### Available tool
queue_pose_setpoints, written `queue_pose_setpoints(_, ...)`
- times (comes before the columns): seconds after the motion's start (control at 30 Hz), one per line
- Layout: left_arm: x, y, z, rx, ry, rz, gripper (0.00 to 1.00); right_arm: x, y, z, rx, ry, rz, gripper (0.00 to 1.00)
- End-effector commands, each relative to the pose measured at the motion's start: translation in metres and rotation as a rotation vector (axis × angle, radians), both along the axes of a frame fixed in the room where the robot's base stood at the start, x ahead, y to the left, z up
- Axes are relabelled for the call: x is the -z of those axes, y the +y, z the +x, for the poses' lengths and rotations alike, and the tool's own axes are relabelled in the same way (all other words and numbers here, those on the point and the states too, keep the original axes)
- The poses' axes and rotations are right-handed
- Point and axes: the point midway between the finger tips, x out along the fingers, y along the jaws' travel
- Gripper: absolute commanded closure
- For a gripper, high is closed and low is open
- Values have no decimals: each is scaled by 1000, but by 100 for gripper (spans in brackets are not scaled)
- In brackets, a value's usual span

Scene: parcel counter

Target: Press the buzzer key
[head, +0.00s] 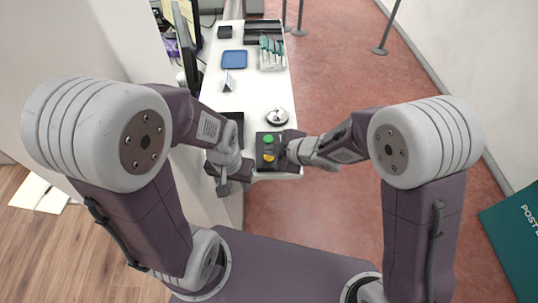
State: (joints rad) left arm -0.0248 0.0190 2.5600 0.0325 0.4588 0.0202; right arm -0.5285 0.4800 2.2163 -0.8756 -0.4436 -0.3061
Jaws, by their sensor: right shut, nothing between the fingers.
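A dark key box (259,163) sits at the near end of the white counter. It carries a green key (268,139) and, nearer me, a yellow key (268,157). I cannot read any label on them. My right gripper (284,152) is shut and empty at the right edge of the box, close beside the keys. I cannot tell whether it touches the box. My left gripper (224,182) hangs at the counter's near left corner, left of and below the box. Its fingers are too unclear to tell open from shut.
A service bell (277,116) stands just beyond the box. Farther along the white counter (255,93) are a blue tray (234,59), a small white stand (227,82) and a rack of pens (271,53). A monitor (187,45) stands at the left. Red floor lies open to the right.

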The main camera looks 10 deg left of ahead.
Motion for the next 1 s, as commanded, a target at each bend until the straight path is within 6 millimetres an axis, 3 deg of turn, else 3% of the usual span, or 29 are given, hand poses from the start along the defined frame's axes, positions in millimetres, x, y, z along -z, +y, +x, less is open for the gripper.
queue_pose_setpoints(0.3,9,0,0,0,0,0,64,10,0,0,0,0,0,100)
queue_pose_setpoints(1.0,3,0,0,0,0,0,64,5,0,0,0,0,0,100)
